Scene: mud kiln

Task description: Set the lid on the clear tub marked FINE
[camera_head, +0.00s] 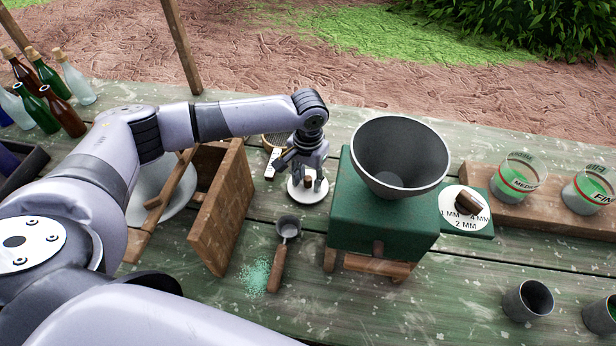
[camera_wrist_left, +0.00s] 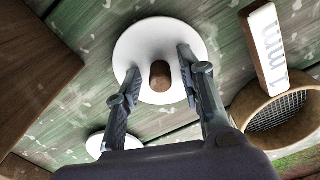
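The lid is a white disc (camera_head: 310,194) with a brown wooden knob, lying on the table left of the green mill. In the left wrist view the lid (camera_wrist_left: 145,45) lies below the gripper, its knob (camera_wrist_left: 160,76) between the fingers. My left gripper (camera_head: 304,182) is open over it, one finger on each side of the knob with visible gaps; whether the fingertips touch the disc is unclear. The clear tub marked FINE (camera_head: 588,193) stands at the far right, with green contents and no lid on it. My right gripper is not in view.
A green mill with a grey hopper (camera_head: 400,155) stands between lid and tub. The MEDIUM tub (camera_head: 518,177) shares the wooden block (camera_head: 544,208). A scoop (camera_head: 280,262) and a wooden box (camera_head: 222,215) are nearby. A sieve (camera_wrist_left: 278,115) lies beside the lid; another white disc (camera_wrist_left: 100,146) shows.

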